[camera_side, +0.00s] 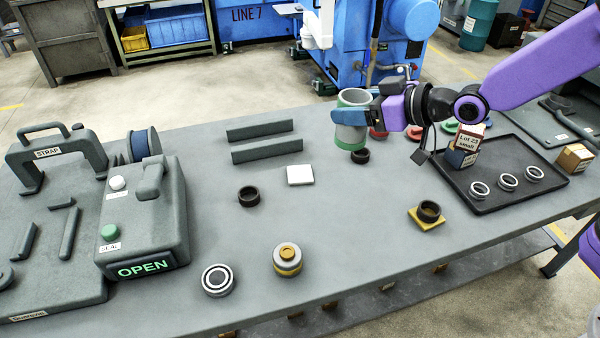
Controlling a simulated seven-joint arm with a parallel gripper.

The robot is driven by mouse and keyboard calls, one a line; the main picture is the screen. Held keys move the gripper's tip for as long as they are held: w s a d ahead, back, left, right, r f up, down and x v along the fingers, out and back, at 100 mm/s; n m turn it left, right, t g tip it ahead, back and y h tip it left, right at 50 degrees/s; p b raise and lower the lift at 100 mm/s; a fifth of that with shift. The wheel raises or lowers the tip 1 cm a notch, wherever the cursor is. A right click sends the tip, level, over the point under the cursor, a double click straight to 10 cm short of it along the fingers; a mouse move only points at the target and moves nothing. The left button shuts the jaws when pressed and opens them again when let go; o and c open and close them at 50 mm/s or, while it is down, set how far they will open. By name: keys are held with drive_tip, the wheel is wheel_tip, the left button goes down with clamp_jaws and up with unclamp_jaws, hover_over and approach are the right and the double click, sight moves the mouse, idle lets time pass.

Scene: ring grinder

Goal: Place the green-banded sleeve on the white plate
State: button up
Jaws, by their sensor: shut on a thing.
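The green-banded sleeve (353,102) is a pale grey cylinder with a green band around its lower edge. My gripper (350,115) is shut on it from the right, with a blue finger across its near side. The sleeve is upright, close above a small black ring; whether it is clear of the table is hard to tell. The white plate (300,175) is a small flat square on the bench, to the left of and nearer than the sleeve. Nothing lies on the plate.
Two dark grey bars (266,150) lie behind the plate. Black rings (249,196) stand left of the plate and below the sleeve (360,156). A black tray (545,192) with rings and boxes is at right. A grey sealing machine (160,225) stands left. Bench around the plate is mostly clear.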

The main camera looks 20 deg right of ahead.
sight(354, 128)
wheel_tip(354, 128, down, 5)
drive_tip(key=shift+w+d+r, duration=0.1)
drive_tip(key=shift+w+a+f, duration=1.1)
drive_tip(key=shift+w+f, duration=0.95)
drive_tip(key=shift+f, duration=0.15)
drive_tip(key=shift+w+a+f, duration=1.15)
drive_tip(key=shift+w+f, duration=0.9)
drive_tip(key=shift+f, duration=0.1)
drive_tip(key=shift+w+a+f, duration=1.1)
drive_tip(key=shift+w+f, duration=0.95)
drive_tip(key=shift+f, duration=0.15)
drive_tip(key=shift+f, duration=0.15)
drive_tip(key=o, duration=1)
drive_tip(key=shift+o, duration=0.2)
